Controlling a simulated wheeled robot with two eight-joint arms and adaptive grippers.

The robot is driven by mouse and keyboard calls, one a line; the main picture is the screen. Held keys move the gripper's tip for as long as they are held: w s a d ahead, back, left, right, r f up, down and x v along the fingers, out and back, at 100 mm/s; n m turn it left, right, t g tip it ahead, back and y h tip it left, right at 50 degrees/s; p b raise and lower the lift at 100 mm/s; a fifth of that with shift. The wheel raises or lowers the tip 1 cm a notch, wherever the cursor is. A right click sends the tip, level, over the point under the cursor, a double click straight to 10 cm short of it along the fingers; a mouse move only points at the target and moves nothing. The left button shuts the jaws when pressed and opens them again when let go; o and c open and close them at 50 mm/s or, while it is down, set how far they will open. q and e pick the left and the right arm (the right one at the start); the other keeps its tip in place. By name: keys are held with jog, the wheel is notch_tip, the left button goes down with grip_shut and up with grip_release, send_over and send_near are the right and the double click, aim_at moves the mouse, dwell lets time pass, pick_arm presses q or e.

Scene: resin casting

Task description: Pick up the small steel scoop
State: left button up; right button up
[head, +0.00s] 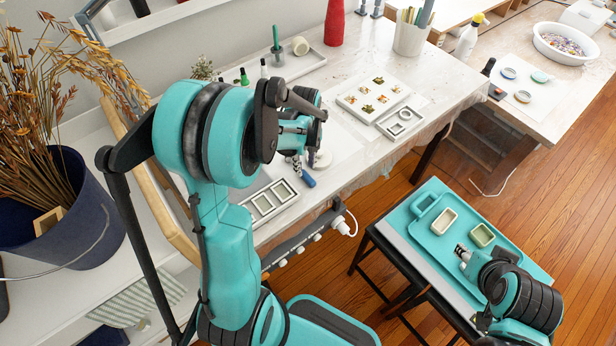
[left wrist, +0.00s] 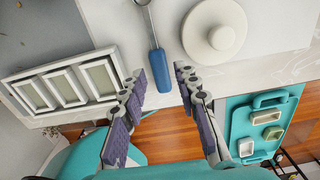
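The small scoop shows in the left wrist view as a blue handle (left wrist: 159,70) with a thin steel shaft; its steel end is cut off at the top edge. In the head view its blue handle (head: 308,180) lies on the white table, close to my left gripper (head: 297,163). In the left wrist view my left gripper (left wrist: 162,78) is open, its fingertips on either side of the handle's lower end, apart from it. Whether they are at the handle's height is unclear. My right gripper (head: 463,252) is over the teal tray; its fingers are too small to read.
A round white lidded piece (left wrist: 215,32) lies right of the scoop. A frame with three rectangular openings (head: 270,201) lies near the table edge. The teal tray (head: 512,266) on a low stand holds small moulds. A power strip (head: 300,240) runs along the table's front edge.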

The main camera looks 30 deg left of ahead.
aim_at(305, 174)
pick_arm(q)
notch_tip(305, 174, down, 4)
jog(key=shift+f+b, duration=0.1)
jog(key=shift+b, duration=0.5)
jog(key=shift+s, duration=0.1)
grip_shut()
jog(key=shift+r, duration=0.2)
